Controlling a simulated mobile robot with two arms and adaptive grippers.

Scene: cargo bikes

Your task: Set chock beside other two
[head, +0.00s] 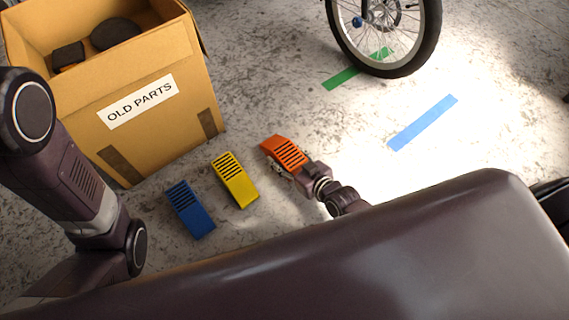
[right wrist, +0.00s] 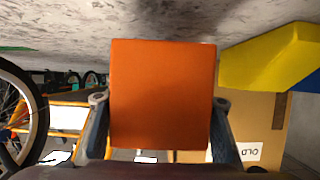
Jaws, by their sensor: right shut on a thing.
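An orange chock (head: 285,151) is in my right gripper (head: 296,168), to the right of the other two chocks in the head view. The right wrist view shows the orange chock (right wrist: 162,95) between the two fingers of the right gripper (right wrist: 160,118). A yellow chock (head: 235,180) lies on the floor just left of it, and a blue chock (head: 190,209) lies further left. The yellow chock (right wrist: 275,58) also shows in the right wrist view, with part of the blue one behind it. My left arm is at the left, but its gripper is not visible.
A cardboard box (head: 190,95) labelled OLD PARTS, with dark parts inside, stands behind the chocks. A bike wheel (head: 425,50) stands at the back. Green tape (head: 342,77) and blue tape (head: 423,122) mark the floor. The floor right of the orange chock is clear.

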